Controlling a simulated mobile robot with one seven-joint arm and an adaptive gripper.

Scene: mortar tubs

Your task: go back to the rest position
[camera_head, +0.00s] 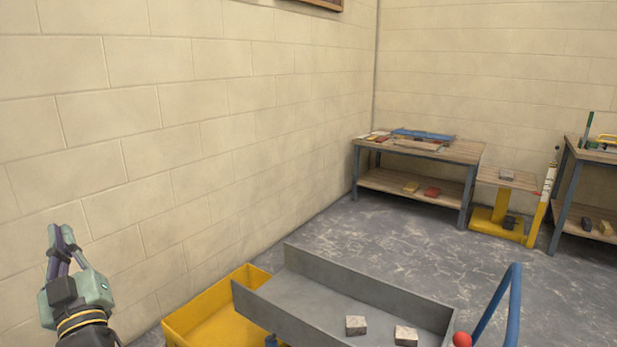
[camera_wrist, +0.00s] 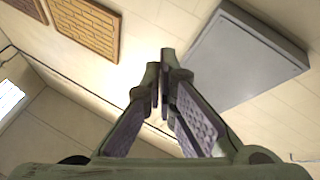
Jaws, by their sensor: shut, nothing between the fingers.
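My gripper (camera_head: 60,236) is raised at the left of the head view, pointing up, close to the block wall. In the wrist view my gripper (camera_wrist: 161,78) has its fingertips together with nothing held between them. The wrist view looks toward the upper wall and ceiling area and shows no object near the fingers.
A grey tray (camera_head: 300,272) with two small blocks (camera_head: 356,325) (camera_head: 405,336) is in front, beside a yellow tub (camera_head: 215,305). A blue bar (camera_head: 515,300) with a red ball (camera_head: 462,340) stands at right. Workbenches (camera_head: 465,152) (camera_head: 575,150) are farther back. Open floor lies between.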

